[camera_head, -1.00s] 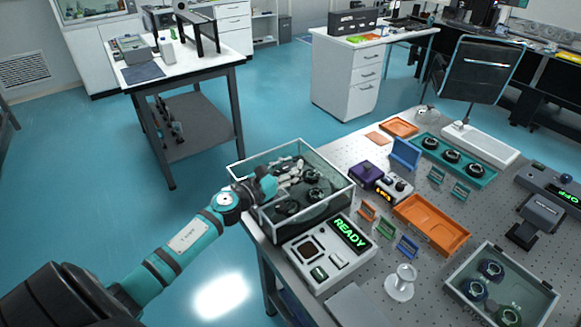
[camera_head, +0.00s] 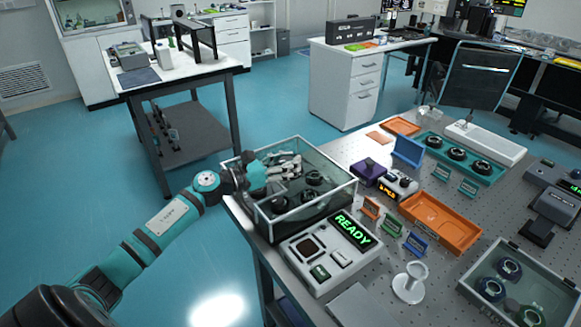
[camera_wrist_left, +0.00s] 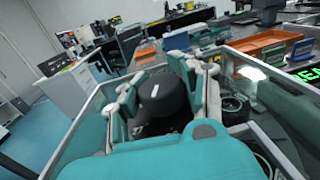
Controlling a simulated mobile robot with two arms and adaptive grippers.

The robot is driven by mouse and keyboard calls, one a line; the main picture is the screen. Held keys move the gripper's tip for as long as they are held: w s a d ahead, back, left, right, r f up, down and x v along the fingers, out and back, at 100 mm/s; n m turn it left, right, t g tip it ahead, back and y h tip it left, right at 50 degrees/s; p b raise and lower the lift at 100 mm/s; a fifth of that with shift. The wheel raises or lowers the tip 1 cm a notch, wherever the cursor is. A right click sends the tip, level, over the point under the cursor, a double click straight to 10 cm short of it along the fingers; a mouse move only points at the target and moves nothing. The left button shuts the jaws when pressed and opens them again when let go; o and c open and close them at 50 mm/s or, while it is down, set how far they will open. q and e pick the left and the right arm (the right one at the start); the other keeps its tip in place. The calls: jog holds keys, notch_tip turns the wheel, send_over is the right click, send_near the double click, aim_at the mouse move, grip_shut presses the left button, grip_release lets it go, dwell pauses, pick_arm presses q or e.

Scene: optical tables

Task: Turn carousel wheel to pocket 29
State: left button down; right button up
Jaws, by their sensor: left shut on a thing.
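A clear-walled box with a pale rim (camera_head: 337,168) stands on the perforated table's near left corner. Inside are several dark round pieces, one of them at the middle right (camera_head: 313,177). My left gripper (camera_head: 287,166) reaches over the box's left wall with its fingers inside. In the left wrist view my left gripper (camera_wrist_left: 166,78) is shut on a black round knob (camera_wrist_left: 163,92), with a finger on each side. The fingers and palm hide much of what lies beneath the knob. No pocket number can be read. My right gripper is not in view.
A control panel (camera_head: 309,272) showing green READY text stands just in front of the box. Floor is clear at left.

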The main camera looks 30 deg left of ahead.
pick_arm(q)
jog(key=shift+f, duration=0.35)
jog(key=c, duration=1.3)
grip_release()
jog(key=shift+s, duration=0.1)
jog(key=o, duration=0.5)
jog(key=shift+s+a+r, duration=0.25)
jog(key=shift+s, duration=0.05)
jog(key=shift+c, duration=0.2)
jog(key=shift+o, duration=0.4)
jog(key=shift+w, duration=0.1)
jog(key=shift+w+d, duration=0.1)
send_over(246, 201)
